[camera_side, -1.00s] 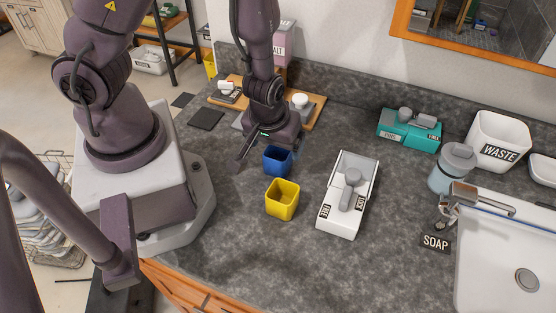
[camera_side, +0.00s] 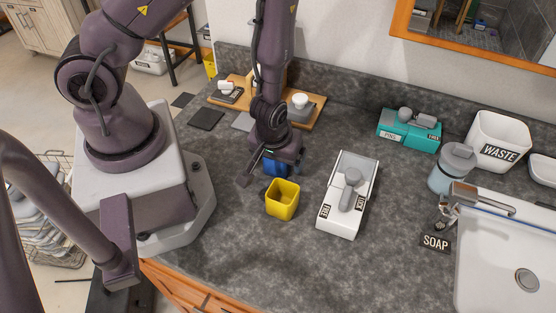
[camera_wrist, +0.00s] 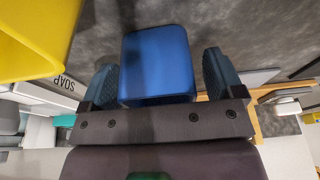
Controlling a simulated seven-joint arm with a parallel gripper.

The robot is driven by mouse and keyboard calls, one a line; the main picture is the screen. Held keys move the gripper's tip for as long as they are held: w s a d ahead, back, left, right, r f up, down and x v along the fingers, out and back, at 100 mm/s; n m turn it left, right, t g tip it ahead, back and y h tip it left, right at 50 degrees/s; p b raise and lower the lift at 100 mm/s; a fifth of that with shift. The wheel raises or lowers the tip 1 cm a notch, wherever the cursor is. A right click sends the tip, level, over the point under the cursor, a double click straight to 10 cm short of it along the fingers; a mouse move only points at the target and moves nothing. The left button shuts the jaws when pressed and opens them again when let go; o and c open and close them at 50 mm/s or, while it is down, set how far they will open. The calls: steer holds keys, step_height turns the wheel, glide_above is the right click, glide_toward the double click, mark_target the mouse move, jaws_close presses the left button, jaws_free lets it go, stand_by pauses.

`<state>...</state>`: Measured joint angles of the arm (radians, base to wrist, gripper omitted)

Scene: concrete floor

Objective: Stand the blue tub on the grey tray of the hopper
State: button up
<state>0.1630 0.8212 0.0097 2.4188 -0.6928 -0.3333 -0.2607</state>
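The blue tub (camera_side: 275,169) stands on the grey counter, partly hidden by my gripper in the side view. My gripper (camera_side: 268,174) is low over it, pointing down. In the wrist view the blue tub (camera_wrist: 157,62) lies between the two fingers of my gripper (camera_wrist: 160,78), one on each side. A narrow gap shows at the right finger; the left finger is very close to the tub. The hopper is not clearly visible; my arm covers the area at the back where a pink box stood. A flat grey piece (camera_side: 243,121) lies there, partly covered; I cannot tell if it is the tray.
A yellow tub (camera_side: 282,199) stands close in front of the blue one. A white device (camera_side: 346,195) stands to its right. A wooden board (camera_side: 316,112) with small items is behind. A teal device (camera_side: 409,130), waste bin (camera_side: 499,141) and sink are farther right. The front counter is clear.

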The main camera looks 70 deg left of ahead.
steer(key=c, duration=1)
steer(key=shift+r, duration=0.15)
